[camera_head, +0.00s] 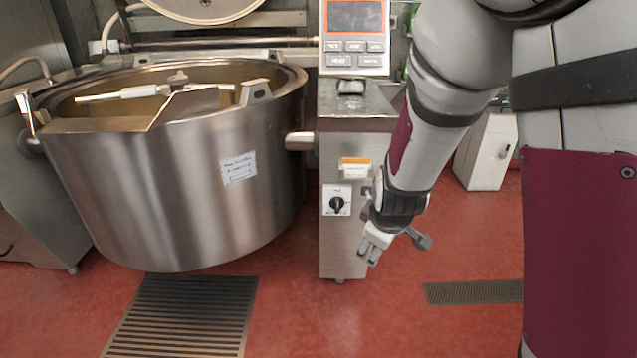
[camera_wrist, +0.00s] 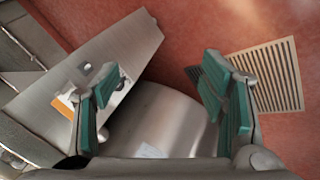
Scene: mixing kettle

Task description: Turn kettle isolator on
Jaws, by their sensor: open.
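The kettle isolator (camera_head: 337,205) is a black rotary knob on a white plate, low on the front of the steel control pillar (camera_head: 345,250). Its pointer looks tilted, but the exact setting is too small to read. In the wrist view the white plate (camera_wrist: 126,86) shows partly behind the left finger, and the knob is mostly hidden. My gripper (camera_head: 372,258) hangs to the right of and below the isolator, apart from it. In the wrist view my gripper (camera_wrist: 165,105) has its green-padded fingers wide apart with nothing between them.
The large steel kettle (camera_head: 190,190) stands left of the pillar, joined to it by a short pipe. A control panel (camera_head: 355,40) tops the pillar. An orange-and-white label (camera_head: 355,167) is above the isolator. Floor drains (camera_head: 185,310) and a white cabinet (camera_head: 485,155) are around; the red floor is otherwise clear.

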